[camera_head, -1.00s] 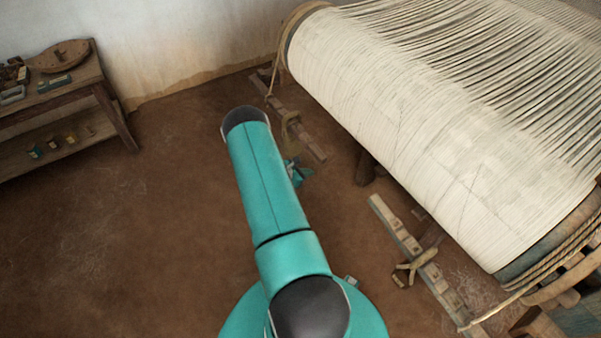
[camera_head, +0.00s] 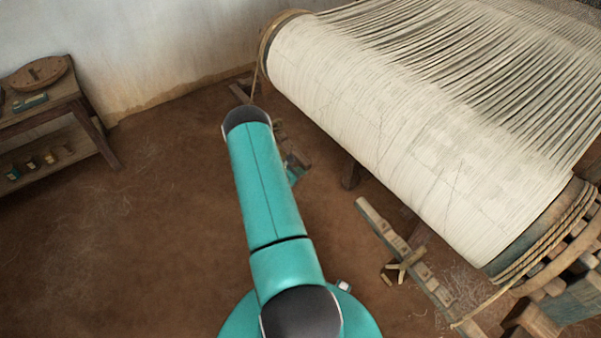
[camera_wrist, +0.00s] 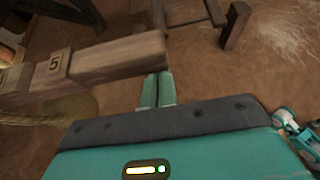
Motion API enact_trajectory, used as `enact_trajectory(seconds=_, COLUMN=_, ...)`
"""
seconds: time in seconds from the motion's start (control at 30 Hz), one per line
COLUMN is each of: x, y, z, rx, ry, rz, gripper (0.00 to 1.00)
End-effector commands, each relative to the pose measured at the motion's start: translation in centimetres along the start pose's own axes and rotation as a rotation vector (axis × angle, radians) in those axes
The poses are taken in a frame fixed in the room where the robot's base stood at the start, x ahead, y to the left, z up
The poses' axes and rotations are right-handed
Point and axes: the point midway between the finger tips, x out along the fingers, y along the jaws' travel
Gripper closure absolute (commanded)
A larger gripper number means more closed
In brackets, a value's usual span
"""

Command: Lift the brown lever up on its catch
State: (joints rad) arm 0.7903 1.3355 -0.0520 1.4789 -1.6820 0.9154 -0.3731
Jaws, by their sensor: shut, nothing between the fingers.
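In the wrist view, a brown wooden bar (camera_wrist: 110,62) with a pale plate marked 5 reaches in from the left. Its squared end stops near the top middle. I cannot tell whether this bar is the lever, and no catch is clear. My gripper (camera_wrist: 158,88) has its teal fingers together and empty, just below the bar's end in the picture. Whether they touch it is unclear. In the head view my gripper (camera_head: 294,168) shows only partly beside my arm, close to low wooden pieces by the loom.
The loom's large roll of white warp (camera_head: 400,130) fills the right of the head view. A notched wooden rail (camera_head: 400,250) with a rope tie lies below it. A wooden bench (camera_head: 60,110) stands at the left. Bare brown floor lies between.

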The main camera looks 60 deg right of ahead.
Motion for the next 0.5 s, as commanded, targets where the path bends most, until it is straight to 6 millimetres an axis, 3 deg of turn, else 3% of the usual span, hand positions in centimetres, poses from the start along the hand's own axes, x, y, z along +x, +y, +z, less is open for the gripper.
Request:
enact_trajectory(seconds=0.3, x=-2.6, y=0.5, z=4.6, rx=0.001, ry=-0.005, rz=0.005, gripper=1.0)
enact_trajectory(seconds=0.5, x=-3.5, y=0.3, z=6.1, rx=0.002, ry=-0.004, rz=0.002, gripper=1.0)
